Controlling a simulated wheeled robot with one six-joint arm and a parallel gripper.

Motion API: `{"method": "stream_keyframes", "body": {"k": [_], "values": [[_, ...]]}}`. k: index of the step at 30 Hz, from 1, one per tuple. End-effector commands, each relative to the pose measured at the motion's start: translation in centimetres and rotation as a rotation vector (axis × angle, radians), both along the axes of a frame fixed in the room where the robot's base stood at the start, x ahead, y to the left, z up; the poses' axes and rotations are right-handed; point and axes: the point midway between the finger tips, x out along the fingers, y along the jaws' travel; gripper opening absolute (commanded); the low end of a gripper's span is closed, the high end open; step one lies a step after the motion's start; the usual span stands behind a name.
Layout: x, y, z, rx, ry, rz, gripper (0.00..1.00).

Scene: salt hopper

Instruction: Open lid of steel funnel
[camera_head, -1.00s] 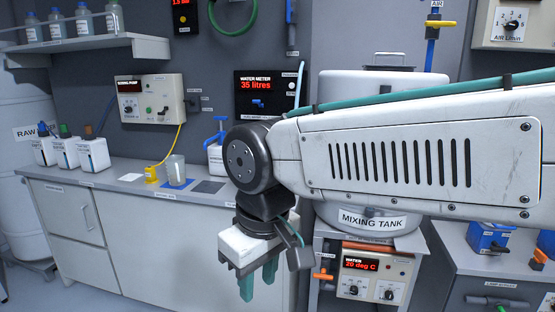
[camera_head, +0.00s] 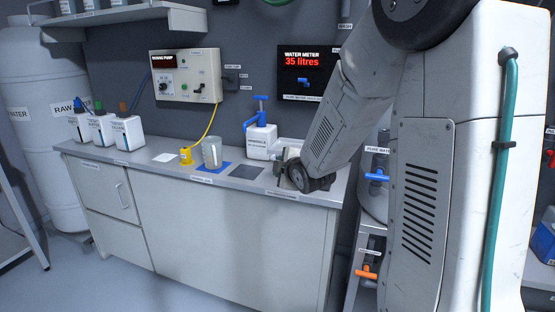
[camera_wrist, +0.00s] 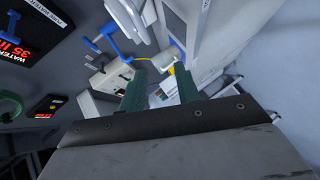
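I cannot make out a steel funnel or its lid in either current view. My gripper (camera_wrist: 160,82) shows in the wrist view with its two green fingers apart and nothing visible held between them. In the head view my wrist is over the right end of the counter, close to the white canister, and the fingers are hidden.
The counter (camera_head: 290,193) carries a white canister with a blue pump (camera_head: 260,138), a clear beaker (camera_head: 212,152), a yellow piece (camera_head: 186,156) on a cord and several white bottles (camera_head: 128,132). A pump control box (camera_head: 186,76) hangs on the wall. Floor is free at front left.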

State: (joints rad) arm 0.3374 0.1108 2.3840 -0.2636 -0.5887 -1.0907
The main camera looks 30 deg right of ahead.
Motion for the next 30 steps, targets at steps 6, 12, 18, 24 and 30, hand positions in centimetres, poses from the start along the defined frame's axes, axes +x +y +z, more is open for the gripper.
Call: {"method": "stream_keyframes", "body": {"k": [6, 12, 18, 24, 30], "values": [[3.0, -3.9, -2.8, -0.317, -0.241, 0.098, 0.32], [3.0, -5.2, -3.6, -0.472, -0.369, 0.114, 0.32], [4.3, -5.4, -3.4, -0.505, -0.400, 0.116, 0.32], [7.6, -5.8, -3.0, -0.504, -0.400, 0.115, 0.32], [10.0, -6.1, -2.7, -0.503, -0.399, 0.115, 0.32]]}}
